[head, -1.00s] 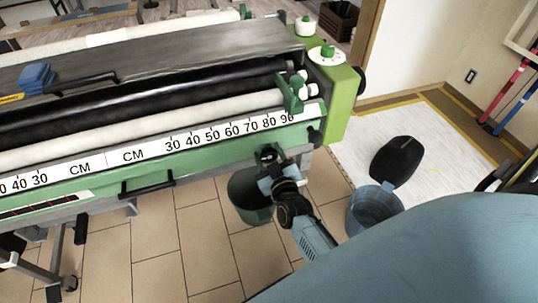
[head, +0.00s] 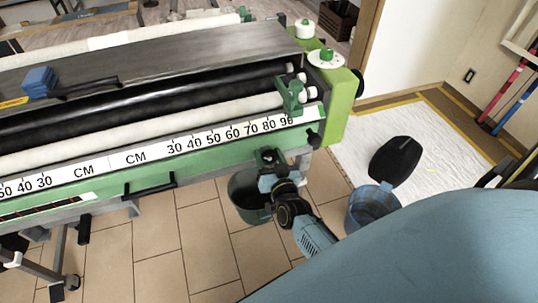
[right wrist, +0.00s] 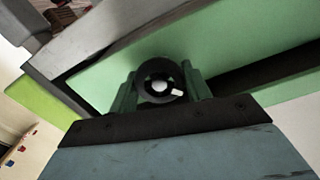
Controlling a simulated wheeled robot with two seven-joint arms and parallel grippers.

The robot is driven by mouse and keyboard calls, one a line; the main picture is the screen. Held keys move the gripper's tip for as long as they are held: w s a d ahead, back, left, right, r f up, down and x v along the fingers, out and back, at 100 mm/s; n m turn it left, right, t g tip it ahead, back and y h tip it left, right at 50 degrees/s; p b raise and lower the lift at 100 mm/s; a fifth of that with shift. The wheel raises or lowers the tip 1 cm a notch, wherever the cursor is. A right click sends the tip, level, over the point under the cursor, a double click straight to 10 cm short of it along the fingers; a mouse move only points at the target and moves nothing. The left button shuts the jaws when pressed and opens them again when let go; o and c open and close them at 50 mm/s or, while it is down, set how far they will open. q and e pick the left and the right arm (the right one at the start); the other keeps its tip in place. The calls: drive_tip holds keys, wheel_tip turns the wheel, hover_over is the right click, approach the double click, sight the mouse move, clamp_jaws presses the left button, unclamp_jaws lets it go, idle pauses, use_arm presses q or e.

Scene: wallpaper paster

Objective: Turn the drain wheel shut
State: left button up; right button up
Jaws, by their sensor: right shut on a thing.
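The wallpaper paster (head: 130,158) is a long green machine with rollers and a centimetre scale, seen across the left and middle of the head view. The drain wheel (right wrist: 160,83) is a small dark round part with a pale centre, at the machine's green underside in the right wrist view. My right gripper (right wrist: 160,92) has a finger on each side of the wheel and is shut on it. In the head view the right gripper (head: 268,170) is below the right end of the scale and mostly hides the wheel. My left gripper is not in view.
A dark green bucket (head: 248,198) stands on the tiled floor below the gripper. A blue bucket (head: 372,208) stands to its right, near a black lid-like object (head: 396,160). A black handle (head: 150,186) sticks out of the machine's front. Bare tiles lie in front.

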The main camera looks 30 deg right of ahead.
drive_tip(key=m, duration=0.3)
drive_tip(key=shift+m, duration=0.4)
drive_tip(key=m, duration=0.3)
drive_tip(key=shift+m, duration=0.3)
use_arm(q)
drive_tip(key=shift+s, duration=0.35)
use_arm(e)
drive_tip(key=shift+m, duration=0.7)
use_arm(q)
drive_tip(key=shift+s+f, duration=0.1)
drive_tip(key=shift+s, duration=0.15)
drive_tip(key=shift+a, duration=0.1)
use_arm(e)
drive_tip(key=o, duration=1)
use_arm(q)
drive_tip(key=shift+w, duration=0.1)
use_arm(e)
drive_tip(key=shift+s, duration=0.15)
